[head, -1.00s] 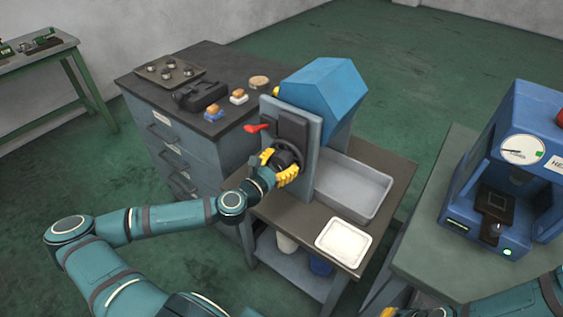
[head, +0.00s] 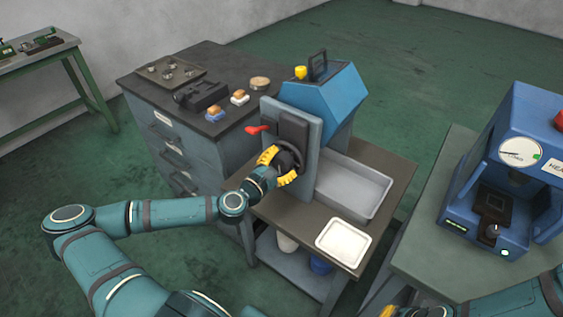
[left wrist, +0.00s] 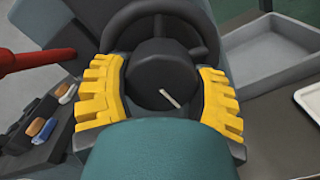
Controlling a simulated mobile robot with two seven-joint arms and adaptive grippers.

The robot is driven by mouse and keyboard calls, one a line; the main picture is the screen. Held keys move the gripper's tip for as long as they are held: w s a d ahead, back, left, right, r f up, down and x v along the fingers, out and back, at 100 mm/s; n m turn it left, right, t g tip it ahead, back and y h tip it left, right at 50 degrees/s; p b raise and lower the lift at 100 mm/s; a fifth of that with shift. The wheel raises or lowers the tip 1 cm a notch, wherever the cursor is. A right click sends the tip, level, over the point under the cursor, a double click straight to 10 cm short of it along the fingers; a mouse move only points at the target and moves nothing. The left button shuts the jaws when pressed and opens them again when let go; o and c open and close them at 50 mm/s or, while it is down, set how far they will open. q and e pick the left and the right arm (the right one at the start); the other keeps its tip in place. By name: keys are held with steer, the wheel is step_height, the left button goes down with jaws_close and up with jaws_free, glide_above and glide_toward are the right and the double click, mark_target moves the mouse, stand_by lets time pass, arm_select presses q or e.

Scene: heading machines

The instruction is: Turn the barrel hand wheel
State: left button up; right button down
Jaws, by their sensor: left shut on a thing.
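The black hand wheel (head: 297,151) sits on the upright grey front of the barrel machine. The left wrist view also shows the wheel (left wrist: 208,30), partly hidden behind my gripper. My left gripper (head: 278,167) is shut on the wheel, with its yellow fingers on two opposite sides of it. The blue faceted barrel (head: 325,97) is behind the grey plate, with a black handle (head: 318,64) and a yellow knob (head: 300,73) at its top. Only a yellow bit of my right gripper (head: 388,312) shows at the bottom edge, so its state is unclear.
A red lever (head: 257,130) juts out left of the wheel. A grey tray (head: 352,190) and a white tray (head: 343,242) lie on the machine's bench. A dark cabinet (head: 190,135) stands at left, a blue press (head: 510,170) at right.

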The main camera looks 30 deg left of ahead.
arm_select(q)
steer(key=shift+m, duration=0.3)
steer(key=o, duration=1.2)
steer(key=shift+s, duration=0.1)
steer(key=s, duration=0.7)
steer(key=shift+s+a, duration=0.15)
steer(key=shift+a, duration=0.2)
steer(key=shift+d, duration=0.1)
